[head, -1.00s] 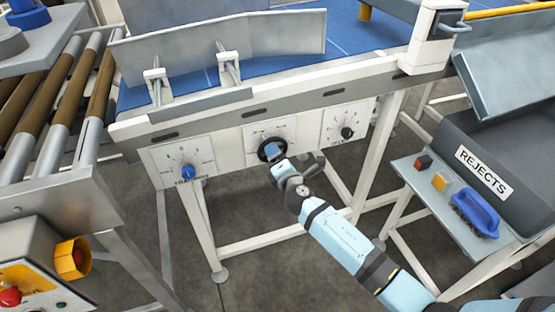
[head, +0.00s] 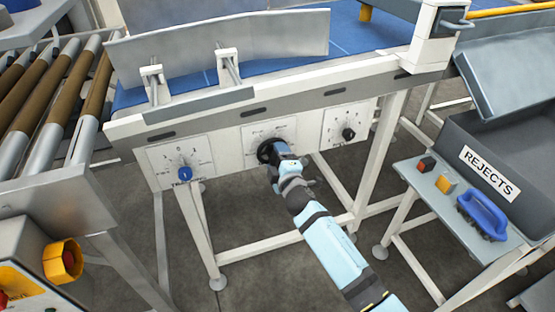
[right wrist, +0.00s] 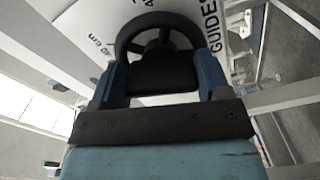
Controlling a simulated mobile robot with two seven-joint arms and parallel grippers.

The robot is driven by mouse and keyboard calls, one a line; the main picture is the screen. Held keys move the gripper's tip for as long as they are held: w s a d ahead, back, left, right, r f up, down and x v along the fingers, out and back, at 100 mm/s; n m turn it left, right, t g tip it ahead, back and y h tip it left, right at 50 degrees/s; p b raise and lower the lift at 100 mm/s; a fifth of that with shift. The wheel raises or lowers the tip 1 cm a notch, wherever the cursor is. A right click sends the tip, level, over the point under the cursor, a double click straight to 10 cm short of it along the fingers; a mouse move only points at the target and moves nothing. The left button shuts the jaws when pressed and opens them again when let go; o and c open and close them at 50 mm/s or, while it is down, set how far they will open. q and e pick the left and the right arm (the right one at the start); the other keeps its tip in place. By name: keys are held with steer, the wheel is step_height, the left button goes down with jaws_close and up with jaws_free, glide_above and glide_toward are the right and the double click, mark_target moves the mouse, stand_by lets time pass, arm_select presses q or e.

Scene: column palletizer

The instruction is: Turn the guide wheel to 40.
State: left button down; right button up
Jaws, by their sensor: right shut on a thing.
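The guide wheel is a black spoked handwheel (head: 267,151) on the middle white dial plate (head: 254,135) of the conveyor's front panel. It also shows in the right wrist view (right wrist: 160,28), where the plate beside it reads "GUIDES" and "40 cm". My right gripper (head: 284,153) is at the wheel, shut on it, with the blue fingers (right wrist: 160,80) on either side of a black part of the wheel. The gripper covers part of the dial, and I cannot read the pointer's setting. My left gripper is not in view.
A dial with a blue knob (head: 185,173) is left of the wheel, and one with a black knob (head: 348,134) is right. A roller conveyor (head: 60,90) is at the left.

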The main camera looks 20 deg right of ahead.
stand_by(0.4)
steer(key=o, duration=0.9)
steer(key=shift+s, duration=0.1)
